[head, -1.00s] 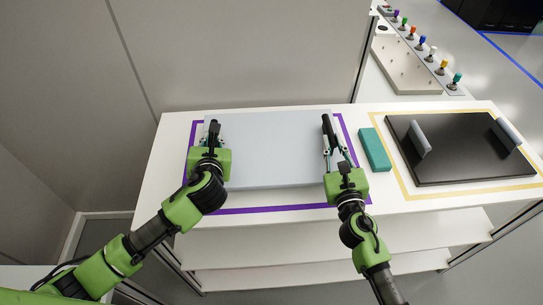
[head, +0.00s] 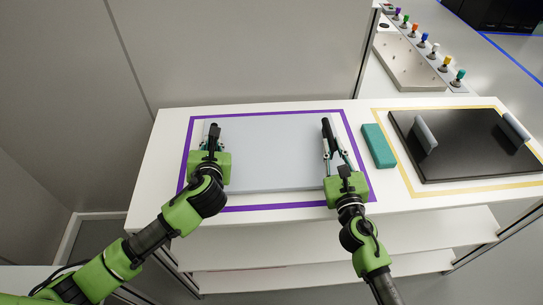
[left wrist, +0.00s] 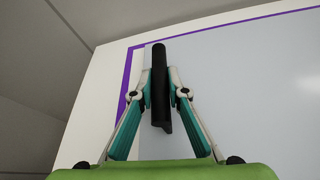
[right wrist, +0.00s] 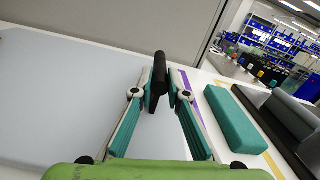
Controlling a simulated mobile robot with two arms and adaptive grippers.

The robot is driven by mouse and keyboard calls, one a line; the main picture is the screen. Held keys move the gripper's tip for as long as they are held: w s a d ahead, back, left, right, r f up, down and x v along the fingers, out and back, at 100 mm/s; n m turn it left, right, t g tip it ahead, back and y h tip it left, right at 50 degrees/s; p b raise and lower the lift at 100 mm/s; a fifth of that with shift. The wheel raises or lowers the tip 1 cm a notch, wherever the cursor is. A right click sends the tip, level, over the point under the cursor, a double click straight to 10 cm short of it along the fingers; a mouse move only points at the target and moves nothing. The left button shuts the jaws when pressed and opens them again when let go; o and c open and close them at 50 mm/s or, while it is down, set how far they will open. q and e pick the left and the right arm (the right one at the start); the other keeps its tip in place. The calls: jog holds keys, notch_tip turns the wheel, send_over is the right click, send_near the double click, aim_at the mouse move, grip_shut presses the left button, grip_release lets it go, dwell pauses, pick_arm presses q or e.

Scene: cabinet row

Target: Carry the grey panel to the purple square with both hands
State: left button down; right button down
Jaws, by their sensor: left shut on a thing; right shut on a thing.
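The grey panel (head: 270,150) is a flat, pale slab inside the purple square (head: 266,207), whose outline shows around it in the head view. It looks level and at or very near the white top; a small gap underneath cannot be ruled out. My left gripper (head: 212,140) is shut on a black handle (left wrist: 159,80) at the panel's left side. My right gripper (head: 328,143) is shut on the matching black handle (right wrist: 158,80) at its right side. The gripper hides part of the panel's left edge in the head view.
A teal block (head: 378,146) stands just right of the purple square. Beyond it, a black panel with grey handles (head: 465,148) lies in a yellow outline (head: 470,189). A grey wall (head: 240,60) rises behind the white cabinet top (head: 160,150).

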pick_arm(q)
jog(key=shift+a+f+b, duration=0.1)
jog(key=shift+f+b, duration=0.3)
jog(key=shift+f, duration=0.1)
pick_arm(e)
jog(key=shift+d+f, duration=0.1)
jog(key=shift+f, duration=0.35)
pick_arm(q)
jog(key=c, duration=2)
grip_release()
pick_arm(e)
jog(key=c, duration=2)
grip_release()
pick_arm(q)
jog(key=shift+s, duration=0.1)
jog(key=v, duration=1.1)
jog(key=shift+r, duration=0.1)
jog(key=shift+s+d+r, duration=0.2)
jog(key=shift+s, duration=0.2)
pick_arm(e)
jog(key=shift+s, duration=0.15)
jog(key=s, duration=0.4)
jog(key=s+d, duration=0.1)
jog(key=s, duration=0.6)
jog(key=shift+s+d, duration=0.2)
jog(key=shift+s, duration=0.15)
